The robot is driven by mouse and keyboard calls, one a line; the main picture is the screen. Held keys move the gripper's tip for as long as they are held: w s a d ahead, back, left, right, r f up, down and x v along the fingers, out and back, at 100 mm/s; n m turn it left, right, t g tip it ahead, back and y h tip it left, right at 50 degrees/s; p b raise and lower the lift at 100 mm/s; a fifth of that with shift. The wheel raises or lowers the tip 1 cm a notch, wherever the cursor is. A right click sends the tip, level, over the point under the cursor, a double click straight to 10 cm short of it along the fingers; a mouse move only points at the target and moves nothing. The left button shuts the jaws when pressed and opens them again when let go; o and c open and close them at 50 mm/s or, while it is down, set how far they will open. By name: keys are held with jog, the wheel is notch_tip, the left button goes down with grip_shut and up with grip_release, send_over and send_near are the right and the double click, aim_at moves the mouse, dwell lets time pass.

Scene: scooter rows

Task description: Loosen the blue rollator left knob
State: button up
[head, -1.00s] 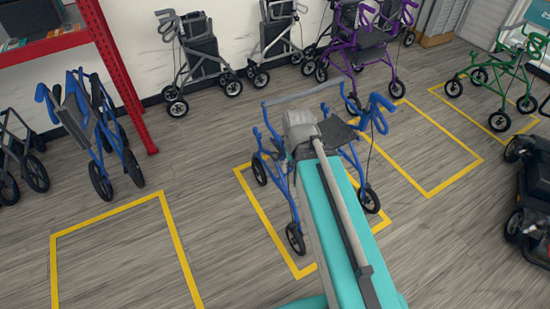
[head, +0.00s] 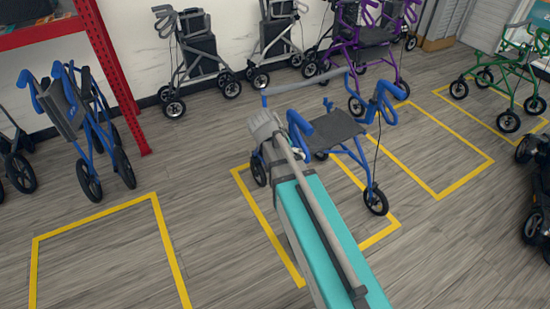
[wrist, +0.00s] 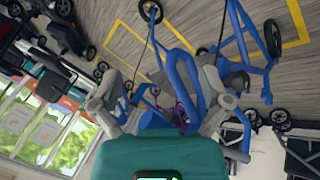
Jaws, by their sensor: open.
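A blue rollator (head: 335,128) with a dark seat and raised handles stands upright and unfolded in a yellow floor box, in the middle of the head view. My arm crosses in front of its left side and hides part of its frame and wheels. In the wrist view, my gripper (wrist: 160,92) is open, its grey fingers spread on either side of the blue frame (wrist: 182,75). I cannot tell whether they touch it. The left knob cannot be made out clearly in either view.
A second, narrow blue rollator (head: 75,120) stands by a red shelf (head: 108,65) at left. Grey rollators (head: 198,50) and a purple one (head: 365,40) line the wall. A green rollator (head: 510,65) and a dark scooter (head: 540,180) are at right. The front-left yellow box (head: 38,255) is empty.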

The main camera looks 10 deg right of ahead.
jog(key=w+a+f+m+t+h+b, duration=0.2)
jog(key=w+a+f+m+h+b, duration=0.3)
jog(key=w+f+b, duration=0.75)
jog(key=w+a+f+m+t+h+b, duration=0.1)
jog(key=a+m+h+b, duration=0.2)
jog(key=a+b, duration=0.2)
jog(key=w+a+f+m+t+h+b, duration=0.1)
jog(key=w+a+m+t+h+b, duration=0.1)
jog(key=b, duration=1)
jog(key=a+m+h, duration=0.1)
jog(key=a+m, duration=0.1)
jog(key=a, duration=0.1)
jog(key=shift+w+f, duration=0.3)
jog(key=shift+f, duration=0.1)
jog(key=shift+d, duration=0.15)
jog(key=x, duration=1.3)
jog(key=shift+w+d+r, duration=0.1)
jog(key=shift+w+d, duration=0.1)
jog(key=shift+d, duration=0.1)
jog(key=c, duration=1.2)
jog(key=shift+o, duration=0.2)
